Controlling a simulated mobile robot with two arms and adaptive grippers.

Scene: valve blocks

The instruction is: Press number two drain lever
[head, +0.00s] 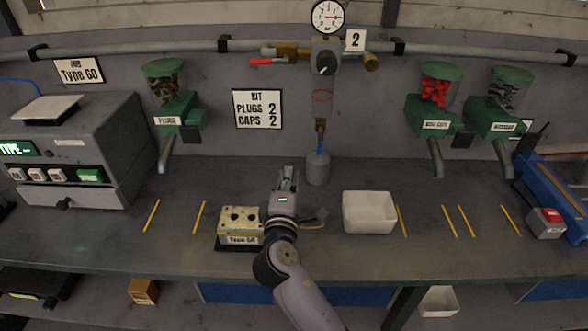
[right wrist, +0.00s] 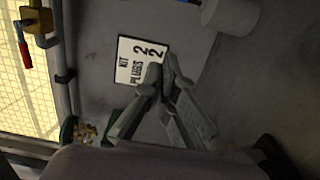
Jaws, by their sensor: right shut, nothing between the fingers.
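The drain lever with a red handle (head: 262,62) sticks out to the left from a brass valve (head: 288,50) on the wall pipe, left of the number 2 sign (head: 355,41). In the right wrist view the red handle (right wrist: 25,56) is at the upper left edge, beside the brass part (right wrist: 37,22). My right gripper (head: 288,170) is above the bench, well below the lever and apart from it. Its fingers (right wrist: 166,78) are together and hold nothing. My left gripper is not in view.
A gauge (head: 327,17) and a grey regulator (head: 325,56) sit right of the lever. A grey cylinder (head: 317,170) stands right of my gripper. A yellowish valve block (head: 240,220) and a white bin (head: 369,213) flank my arm. Dispensers (head: 178,110) hang on the wall.

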